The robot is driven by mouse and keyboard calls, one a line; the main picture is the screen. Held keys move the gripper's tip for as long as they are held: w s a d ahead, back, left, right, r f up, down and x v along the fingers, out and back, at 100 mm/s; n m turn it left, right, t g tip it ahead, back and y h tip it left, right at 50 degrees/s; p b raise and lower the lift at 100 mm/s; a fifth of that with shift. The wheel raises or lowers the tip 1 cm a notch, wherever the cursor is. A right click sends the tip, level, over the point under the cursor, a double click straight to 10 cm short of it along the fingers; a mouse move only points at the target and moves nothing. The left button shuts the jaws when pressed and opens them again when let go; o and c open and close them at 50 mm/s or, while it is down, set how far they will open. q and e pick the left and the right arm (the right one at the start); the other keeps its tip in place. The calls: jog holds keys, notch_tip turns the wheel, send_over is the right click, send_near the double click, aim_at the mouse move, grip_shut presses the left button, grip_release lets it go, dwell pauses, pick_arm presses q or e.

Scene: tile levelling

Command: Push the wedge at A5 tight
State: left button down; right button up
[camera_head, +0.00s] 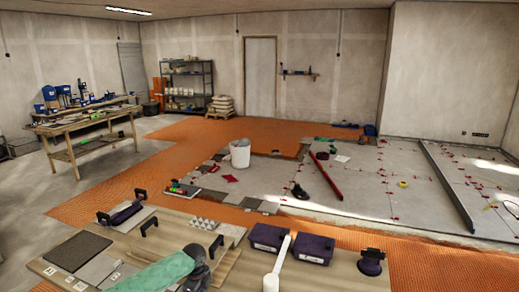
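Several small red clips or wedges (391,219) dot the grey tiled floor area (350,195) on the right. They are too small and far away for me to read any grid label, so I cannot tell which one is at A5 or how tightly it sits.
A near worktable (228,277) carries dark cases (313,249), sample tiles and tools. Orange matting (110,195) surrounds the tiled area. A white bucket (240,153), a long red bar (325,176) and a metal straightedge (447,185) are on the floor.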

pick_arm(q)
jog(key=shift+s+d, duration=0.15)
jog(key=shift+d, duration=0.25)
dwell(0.8)
jog(key=c, duration=1.2)
grip_release()
jog(key=shift+c, duration=0.2)
